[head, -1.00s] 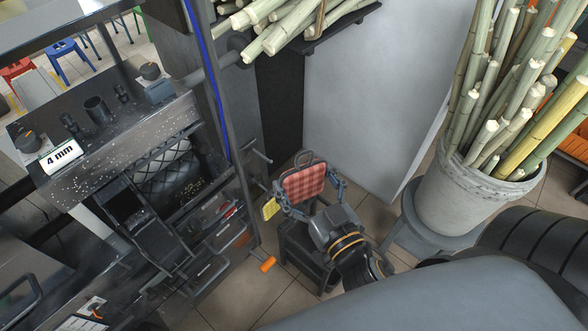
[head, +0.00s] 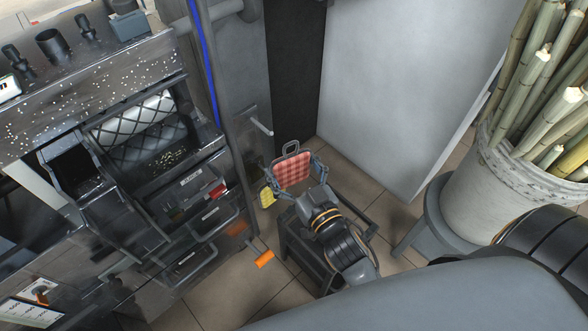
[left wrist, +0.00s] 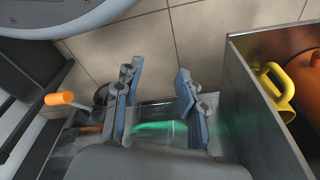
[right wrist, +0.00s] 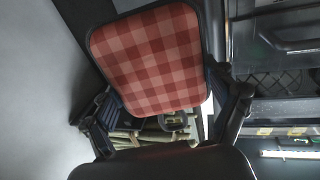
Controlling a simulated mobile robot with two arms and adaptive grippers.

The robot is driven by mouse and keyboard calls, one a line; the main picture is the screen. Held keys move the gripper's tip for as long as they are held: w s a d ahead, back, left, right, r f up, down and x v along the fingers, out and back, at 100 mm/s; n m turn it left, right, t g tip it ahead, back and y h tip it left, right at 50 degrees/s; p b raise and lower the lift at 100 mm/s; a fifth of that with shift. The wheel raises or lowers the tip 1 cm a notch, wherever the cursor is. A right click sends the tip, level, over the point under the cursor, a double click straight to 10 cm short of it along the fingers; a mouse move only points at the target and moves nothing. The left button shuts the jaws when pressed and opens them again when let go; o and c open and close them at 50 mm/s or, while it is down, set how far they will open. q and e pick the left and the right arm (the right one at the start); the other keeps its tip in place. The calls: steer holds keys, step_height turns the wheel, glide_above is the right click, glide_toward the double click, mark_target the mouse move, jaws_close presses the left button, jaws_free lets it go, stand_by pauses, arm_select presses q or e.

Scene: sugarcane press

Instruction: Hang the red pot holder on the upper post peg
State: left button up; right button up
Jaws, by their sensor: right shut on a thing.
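The red checked pot holder (head: 292,170) has a dark rim and a loop at its top. My right gripper (head: 295,184) is shut on it and holds it up in the head view. The pot holder also fills the upper middle of the right wrist view (right wrist: 150,58), between the gripper's fingers. A peg (head: 261,127) sticks out from the dark post (head: 232,140), above and left of the pot holder and apart from it. My left gripper (left wrist: 157,85) shows only in the left wrist view, open and with nothing visible between its fingers.
A yellow item (head: 266,196) is close left of my right gripper. An orange handle (head: 264,259) juts out lower down. The dark press machine (head: 130,150) stands left, a white panel (head: 400,80) behind. A pot of cane (head: 500,190) on a stool stands right.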

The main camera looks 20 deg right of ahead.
steer(key=shift+w+a+f+b, duration=0.25)
steer(key=shift+w+a+b, duration=0.25)
steer(key=shift+w, duration=0.85)
steer(key=shift+w+a+f+b, duration=0.25)
steer(key=shift+w+a+b, duration=0.2)
steer(key=shift+w, duration=0.9)
steer(key=shift+w+a+f+b, duration=0.25)
steer(key=shift+w+a+b, duration=0.2)
steer(key=shift+w, duration=0.9)
arm_select(q)
steer(key=w+r, duration=0.3)
steer(key=r, duration=0.6)
steer(key=shift+w+d+r+t, duration=0.15)
steer(key=shift+w+d+t, duration=0.05)
steer(key=shift+w+t, duration=0.1)
steer(key=shift+s+f, duration=0.1)
steer(key=shift+f, duration=0.1)
arm_select(e)
steer(key=o, duration=0.9)
steer(key=shift+f, duration=0.1)
